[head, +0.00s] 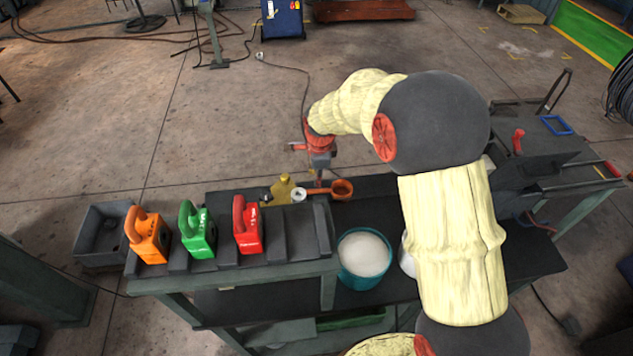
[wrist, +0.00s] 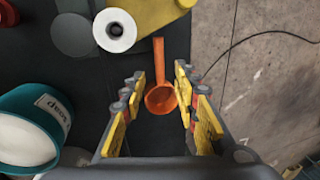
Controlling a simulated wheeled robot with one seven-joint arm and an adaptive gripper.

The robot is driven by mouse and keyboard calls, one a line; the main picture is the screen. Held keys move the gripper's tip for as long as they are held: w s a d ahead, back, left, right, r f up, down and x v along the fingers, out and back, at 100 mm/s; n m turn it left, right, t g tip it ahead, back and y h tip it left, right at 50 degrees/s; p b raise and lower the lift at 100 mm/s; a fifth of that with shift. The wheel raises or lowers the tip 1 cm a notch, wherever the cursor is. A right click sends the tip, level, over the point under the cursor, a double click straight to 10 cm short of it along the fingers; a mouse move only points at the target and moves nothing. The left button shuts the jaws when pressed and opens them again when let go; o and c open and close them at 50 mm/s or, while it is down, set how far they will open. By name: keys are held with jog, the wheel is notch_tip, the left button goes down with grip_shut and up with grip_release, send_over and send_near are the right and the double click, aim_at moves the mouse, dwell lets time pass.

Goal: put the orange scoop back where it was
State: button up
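The orange scoop (head: 342,189) lies on the dark table near its far edge, its handle pointing left in the head view. In the wrist view the scoop (wrist: 160,96) shows between my fingers, its round bowl nearer the palm and its handle running up the picture. My gripper (wrist: 161,82) is open, with a gap on both sides of the scoop; neither finger visibly touches it. In the head view my gripper (head: 319,176) points down above the scoop. How far the fingertips are above the table is hard to tell.
A white roll (wrist: 115,30) and a yellow container (head: 281,188) stand by the handle's end. A teal bucket of white material (head: 365,258) stands nearer. Orange (head: 147,238), green (head: 198,231) and red (head: 247,225) jugs stand on a raised shelf at left.

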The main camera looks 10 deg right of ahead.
jog(key=shift+s+r, duration=0.15)
jog(key=shift+r, duration=0.35)
jog(key=s+d+r+n+t, duration=0.1)
jog(key=s+d+r+n, duration=0.25)
jog(key=s+r, duration=0.5)
jog(key=s+d+r+n+t, duration=0.1)
jog(key=s+d+r+n, duration=0.2)
jog(key=s+r+n, duration=0.5)
jog(key=s+d+r+n, duration=0.1)
jog(key=s+r+n, duration=0.1)
jog(key=s, duration=0.7)
jog(key=s+d+r+n+t, duration=0.1)
jog(key=s+d+r+n, duration=0.1)
jog(key=s, duration=0.6)
jog(key=r+n, duration=0.1)
jog(key=n, duration=0.1)
jog(key=shift+s+r+n, duration=0.2)
jog(key=shift+s+n, duration=0.15)
notch_tip(320, 180, down, 10)
jog(key=b, duration=0.9)
jog(key=shift+r+b, duration=0.25)
jog(key=shift+b, duration=0.05)
